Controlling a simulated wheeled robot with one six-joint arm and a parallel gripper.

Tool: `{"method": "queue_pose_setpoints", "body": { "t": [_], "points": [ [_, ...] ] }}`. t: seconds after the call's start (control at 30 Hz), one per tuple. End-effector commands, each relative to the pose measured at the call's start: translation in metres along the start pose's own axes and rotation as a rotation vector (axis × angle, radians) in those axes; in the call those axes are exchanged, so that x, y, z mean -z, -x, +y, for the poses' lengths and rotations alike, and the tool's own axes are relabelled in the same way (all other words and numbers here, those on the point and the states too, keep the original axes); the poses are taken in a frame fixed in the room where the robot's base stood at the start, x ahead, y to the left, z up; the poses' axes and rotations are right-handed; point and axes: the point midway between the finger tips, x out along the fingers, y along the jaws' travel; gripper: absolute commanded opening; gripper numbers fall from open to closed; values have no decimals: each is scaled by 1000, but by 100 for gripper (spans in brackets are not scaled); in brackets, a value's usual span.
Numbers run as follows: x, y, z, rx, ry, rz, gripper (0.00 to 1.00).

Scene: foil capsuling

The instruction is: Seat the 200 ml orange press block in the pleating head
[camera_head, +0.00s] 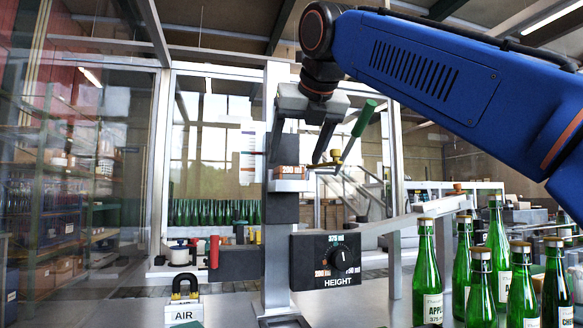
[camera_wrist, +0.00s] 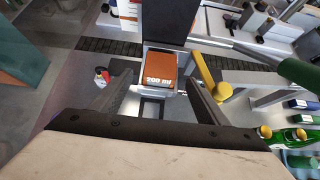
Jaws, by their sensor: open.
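The orange press block (camera_wrist: 160,70), marked "200 ml", sits in the pale holder of the pleating head (camera_wrist: 151,46) in the wrist view. In the head view the block (camera_head: 289,170) shows as an orange band on the column, above a pale ledge (camera_head: 290,185). My gripper (camera_wrist: 161,79) is open. Its fingers point down on either side of the block, with a visible gap on each side. In the head view my gripper (camera_head: 299,155) hangs over the pleating head. How deep the block sits in the head cannot be told.
A green-handled lever (camera_head: 364,118) with a yellow part (camera_head: 336,155) stands close right of my gripper. A HEIGHT dial box (camera_head: 325,260) is below. Several green bottles (camera_head: 427,275) stand at right. An AIR padlock block (camera_head: 184,308) is at lower left.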

Motion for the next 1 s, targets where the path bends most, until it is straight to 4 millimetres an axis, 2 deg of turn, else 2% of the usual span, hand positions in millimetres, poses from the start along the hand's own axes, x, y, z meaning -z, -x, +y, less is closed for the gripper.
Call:
{"method": "queue_pose_setpoints", "body": {
  "t": [0.1, 0.3, 0.5, 0.7, 1.0],
  "points": [
    [-1, 26, 1, -4, 0, -4, 68],
    [0, 64, 1, -3, 1, -2, 68],
    [0, 90, 1, -2, 1, 0, 68],
    [0, 101, 0, 0, 1, 1, 68],
    [0, 102, 0, 0, 0, 0, 68]
  ]
}}
